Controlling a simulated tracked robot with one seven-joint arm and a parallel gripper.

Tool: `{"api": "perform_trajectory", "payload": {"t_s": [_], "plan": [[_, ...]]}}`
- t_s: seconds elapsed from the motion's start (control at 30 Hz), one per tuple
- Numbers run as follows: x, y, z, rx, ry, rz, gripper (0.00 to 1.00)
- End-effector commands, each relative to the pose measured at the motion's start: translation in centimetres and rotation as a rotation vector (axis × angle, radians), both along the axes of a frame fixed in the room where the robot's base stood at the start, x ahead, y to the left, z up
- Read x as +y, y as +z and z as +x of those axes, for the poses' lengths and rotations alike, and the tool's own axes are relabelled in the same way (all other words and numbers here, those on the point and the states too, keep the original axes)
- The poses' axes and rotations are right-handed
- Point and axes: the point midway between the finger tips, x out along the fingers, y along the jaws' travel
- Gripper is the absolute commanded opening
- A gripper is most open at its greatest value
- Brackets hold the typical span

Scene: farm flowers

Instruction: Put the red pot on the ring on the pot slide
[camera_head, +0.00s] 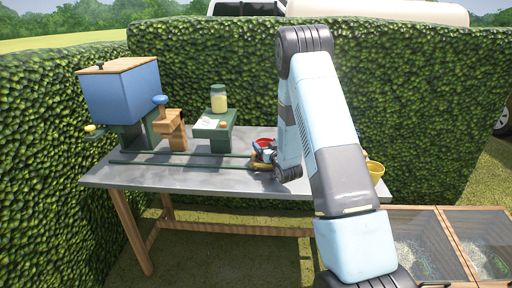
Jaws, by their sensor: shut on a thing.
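The red pot (264,143) shows as a small red shape at the end of my arm, over the right-hand part of the table. My gripper (265,154) is shut on it; the fingers and the arm hide much of the pot. The pot slide (190,163) appears as long thin green rails along the tabletop, running from the left towards the gripper. A yellow-orange piece (259,166) shows just below the gripper and may be the ring. I cannot tell whether the pot touches it.
A blue hopper (122,94) with a wooden lid stands at the left of the grey table (140,178). Beside it are a wooden block (176,132) and a green stand (216,131) bearing a jar (219,99). A yellow pot (375,171) is right of my arm. Hedges surround the back and left.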

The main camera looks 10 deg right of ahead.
Motion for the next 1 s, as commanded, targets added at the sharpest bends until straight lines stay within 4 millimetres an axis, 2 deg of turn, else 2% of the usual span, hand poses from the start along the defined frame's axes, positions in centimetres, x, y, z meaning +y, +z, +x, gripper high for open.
{"api": "perform_trajectory", "payload": {"t_s": [0.1, 0.33, 0.47, 1.0], "plan": [[0.0, 0.1, 0.0, -0.001, 0.0, 0.0, 1.0], [0.0, 0.1, 0.0, -0.001, 0.0, 0.0, 1.0], [-0.1, 0.1, -0.8, -0.001, 0.0, 0.0, 1.0], [-1.2, 0.0, -10.0, 0.001, 0.0, 0.0, 1.0]]}}
